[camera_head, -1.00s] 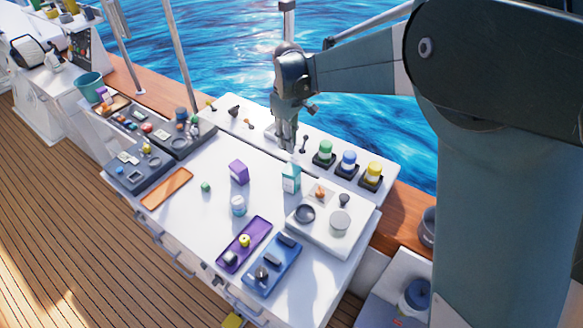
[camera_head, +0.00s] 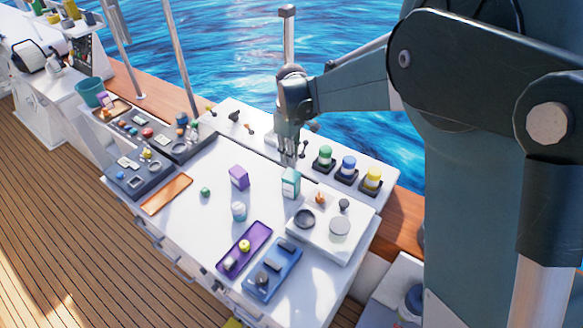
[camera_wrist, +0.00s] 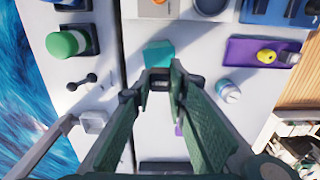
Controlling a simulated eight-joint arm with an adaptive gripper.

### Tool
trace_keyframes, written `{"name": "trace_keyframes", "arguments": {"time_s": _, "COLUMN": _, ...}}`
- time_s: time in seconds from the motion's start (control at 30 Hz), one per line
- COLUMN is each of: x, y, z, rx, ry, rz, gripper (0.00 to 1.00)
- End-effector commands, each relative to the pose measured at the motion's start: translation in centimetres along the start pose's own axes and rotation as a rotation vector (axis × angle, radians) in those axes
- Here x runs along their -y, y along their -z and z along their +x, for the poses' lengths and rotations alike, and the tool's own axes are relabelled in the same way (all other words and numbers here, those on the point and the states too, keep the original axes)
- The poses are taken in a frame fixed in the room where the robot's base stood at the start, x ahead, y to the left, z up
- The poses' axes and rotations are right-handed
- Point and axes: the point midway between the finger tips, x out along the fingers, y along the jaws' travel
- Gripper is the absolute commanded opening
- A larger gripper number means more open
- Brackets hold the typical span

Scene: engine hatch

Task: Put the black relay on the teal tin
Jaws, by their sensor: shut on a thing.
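My gripper (camera_head: 288,162) points down over the white worktop. In the wrist view its fingertips (camera_wrist: 161,80) are shut on the small black relay (camera_wrist: 161,85), which is largely hidden between them. The teal tin (camera_head: 290,187) is an upright box with a pale top, standing on the worktop just below and in front of my fingers. In the wrist view the tin (camera_wrist: 158,52) shows just beyond the fingertips. The relay looks close to the tin; I cannot tell whether they touch.
A purple box (camera_head: 238,177) and a white-and-blue jar (camera_head: 238,211) stand left of the tin. A white raised plate (camera_head: 322,243) with dishes is to the right. Green (camera_head: 324,157), blue (camera_head: 347,167) and yellow (camera_head: 372,178) jars stand behind. Purple (camera_head: 235,262) and blue (camera_head: 262,288) trays lie in front.

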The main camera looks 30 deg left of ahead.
Motion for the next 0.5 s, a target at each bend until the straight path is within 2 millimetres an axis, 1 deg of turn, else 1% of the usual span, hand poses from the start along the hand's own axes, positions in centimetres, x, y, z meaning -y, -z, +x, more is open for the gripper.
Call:
{"name": "trace_keyframes", "arguments": {"time_s": 0.1, "x": 0.0, "y": 0.0, "z": 1.1, "rx": 0.000, "ry": 0.000, "rz": 0.000, "gripper": 0.05}}
{"name": "trace_keyframes", "arguments": {"time_s": 0.2, "x": 0.0, "y": 0.0, "z": 1.6, "rx": 0.000, "ry": 0.000, "rz": 0.000, "gripper": 0.05}}
{"name": "trace_keyframes", "arguments": {"time_s": 0.5, "x": 0.0, "y": 0.0, "z": 1.6, "rx": 0.000, "ry": 0.000, "rz": 0.000, "gripper": 0.05}}
